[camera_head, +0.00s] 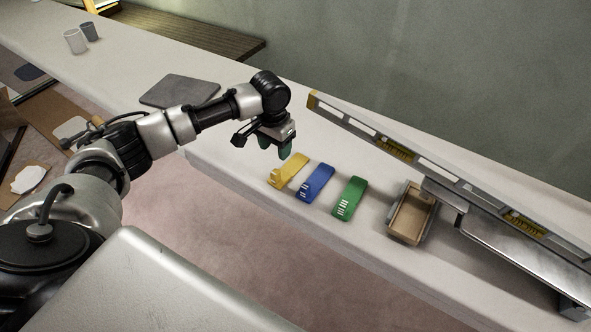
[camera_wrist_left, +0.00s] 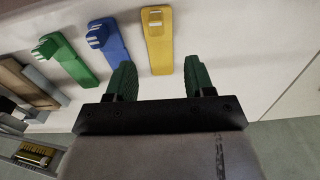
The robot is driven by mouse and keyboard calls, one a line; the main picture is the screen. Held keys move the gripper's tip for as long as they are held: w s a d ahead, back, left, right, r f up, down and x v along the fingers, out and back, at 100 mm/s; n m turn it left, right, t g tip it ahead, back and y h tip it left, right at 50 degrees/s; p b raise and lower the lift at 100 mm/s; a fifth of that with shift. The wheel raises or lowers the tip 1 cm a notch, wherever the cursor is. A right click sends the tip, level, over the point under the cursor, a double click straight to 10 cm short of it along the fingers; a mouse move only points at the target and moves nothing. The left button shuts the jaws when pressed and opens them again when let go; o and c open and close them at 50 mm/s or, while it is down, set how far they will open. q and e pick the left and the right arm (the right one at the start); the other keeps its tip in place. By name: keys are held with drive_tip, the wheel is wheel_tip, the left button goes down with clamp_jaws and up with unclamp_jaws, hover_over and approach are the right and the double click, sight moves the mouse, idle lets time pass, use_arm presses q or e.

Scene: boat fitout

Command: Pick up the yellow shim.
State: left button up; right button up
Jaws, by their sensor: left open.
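The yellow shim (camera_head: 288,171) lies flat on the white counter, leftmost of a row of three shims in the head view. In the left wrist view the yellow shim (camera_wrist_left: 158,42) lies beyond the fingertips, roughly in line with the gap between them. My left gripper (camera_head: 277,152) hangs above the counter just behind the yellow shim, its green fingers pointing down. In the wrist view my left gripper (camera_wrist_left: 158,78) is open with nothing between its fingers. My right gripper is not in view.
A blue shim (camera_head: 315,183) and a green shim (camera_head: 349,199) lie right of the yellow one. Further right are a small wooden-bottomed box (camera_head: 411,214) and a long spirit level (camera_head: 440,171). A grey mat (camera_head: 180,90) and two cups (camera_head: 75,41) are at left.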

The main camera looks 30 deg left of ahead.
sight(278, 170)
use_arm(q)
wheel_tip(278, 170, down, 4)
drive_tip(key=shift+s, duration=0.1)
drive_tip(key=shift+d+f, duration=0.2)
drive_tip(key=shift+f, duration=2.75)
clamp_jaws()
drive_tip(key=shift+r, duration=0.15)
